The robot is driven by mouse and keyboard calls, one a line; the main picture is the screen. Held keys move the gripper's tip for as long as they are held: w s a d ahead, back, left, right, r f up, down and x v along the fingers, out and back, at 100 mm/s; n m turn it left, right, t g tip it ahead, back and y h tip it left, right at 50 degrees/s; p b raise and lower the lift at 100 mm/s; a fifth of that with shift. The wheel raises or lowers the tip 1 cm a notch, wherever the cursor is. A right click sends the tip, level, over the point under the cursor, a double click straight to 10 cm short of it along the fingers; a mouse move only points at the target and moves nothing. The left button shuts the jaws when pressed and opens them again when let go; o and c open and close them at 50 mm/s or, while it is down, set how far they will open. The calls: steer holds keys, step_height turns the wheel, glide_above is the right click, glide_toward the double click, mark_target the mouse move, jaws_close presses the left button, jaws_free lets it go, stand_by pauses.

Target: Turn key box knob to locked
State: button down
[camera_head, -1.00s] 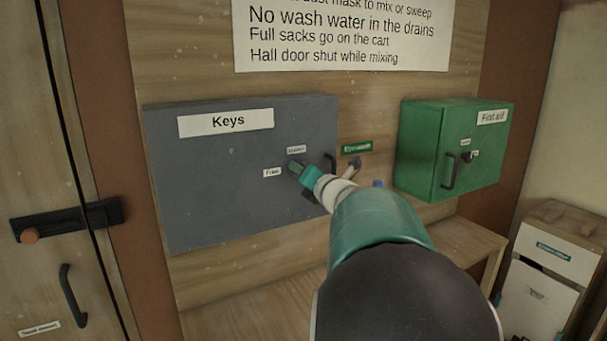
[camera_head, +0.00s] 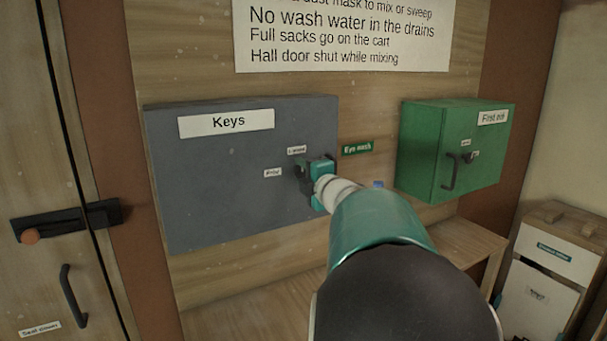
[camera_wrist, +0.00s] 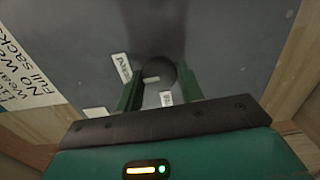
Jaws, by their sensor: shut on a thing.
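The grey key box (camera_head: 215,200), labelled Keys, hangs on the wooden wall. My gripper (camera_head: 312,172) is at the right part of its front, and hides the knob in the head view. In the wrist view the round dark knob (camera_wrist: 160,72) sits between the two green fingers of my gripper (camera_wrist: 158,88), which are shut on it. The knob carries a short pale mark. A small locked label (camera_head: 297,150) is just above the gripper and a free label (camera_head: 273,172) is to its left. I cannot tell for certain which label the mark points at.
A green first aid box (camera_head: 425,150) with its own handle hangs to the right. An eye wash sign (camera_head: 357,148) is between the boxes. A wooden bench (camera_head: 450,245) stands below. A door with a black latch (camera_head: 70,220) is at the left.

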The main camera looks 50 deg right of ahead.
steer(key=shift+m, duration=0.4)
steer(key=c, duration=0.9)
jaws_free()
steer(key=shift+s, duration=0.1)
steer(key=v, duration=1.3)
steer(key=shift+s, duration=0.25)
